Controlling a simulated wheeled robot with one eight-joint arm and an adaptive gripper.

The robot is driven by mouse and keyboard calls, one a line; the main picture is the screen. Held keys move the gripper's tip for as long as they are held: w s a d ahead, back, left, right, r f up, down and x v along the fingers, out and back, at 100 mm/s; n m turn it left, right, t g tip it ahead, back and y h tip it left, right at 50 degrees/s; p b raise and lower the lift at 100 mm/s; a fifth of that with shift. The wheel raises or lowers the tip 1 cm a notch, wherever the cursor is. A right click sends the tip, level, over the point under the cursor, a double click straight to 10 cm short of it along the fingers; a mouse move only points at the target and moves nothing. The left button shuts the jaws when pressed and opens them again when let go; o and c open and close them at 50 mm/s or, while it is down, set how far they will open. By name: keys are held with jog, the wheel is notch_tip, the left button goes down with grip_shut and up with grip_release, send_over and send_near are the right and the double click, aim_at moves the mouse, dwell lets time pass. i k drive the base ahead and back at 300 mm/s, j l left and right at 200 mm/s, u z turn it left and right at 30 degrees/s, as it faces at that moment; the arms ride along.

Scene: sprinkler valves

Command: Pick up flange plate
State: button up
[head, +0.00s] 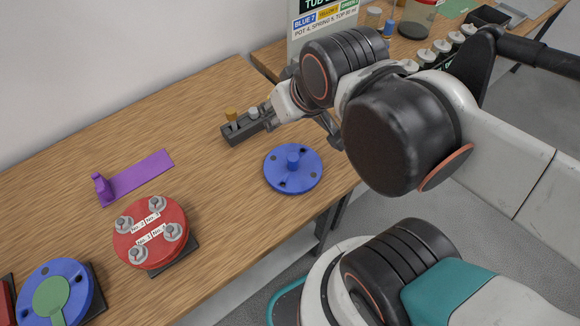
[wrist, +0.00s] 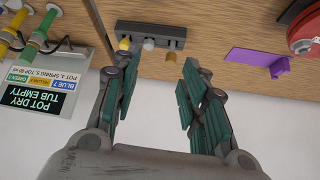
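A blue round plate (head: 293,168) with dark holes and a raised centre knob lies on the wooden table near its front edge; it looks like a flange plate. Another blue plate (head: 70,276) with holes and a green disc on top sits at the lower left. My gripper (head: 277,112) is behind the loose blue plate, beside the dark peg holder, apart from the plate. In the wrist view my gripper (wrist: 158,80) is open and empty, its green-padded fingers spread. The loose blue plate is not visible in the wrist view.
The dark holder (head: 247,126) with a yellow-topped peg also shows in the wrist view (wrist: 172,31). A red disc (head: 151,231) with labels and grey knobs and a purple bracket (head: 140,178) lie to the left. A sign (head: 318,22) stands behind. Bare table lies between holder and bracket.

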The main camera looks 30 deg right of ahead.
aim_at(300, 172)
jog(key=l, duration=0.1)
jog(key=k+l+u, duration=0.25)
jog(key=u, duration=0.15)
jog(key=k+l+u, duration=0.25)
jog(key=u, duration=0.15)
jog(key=k+j, duration=0.15)
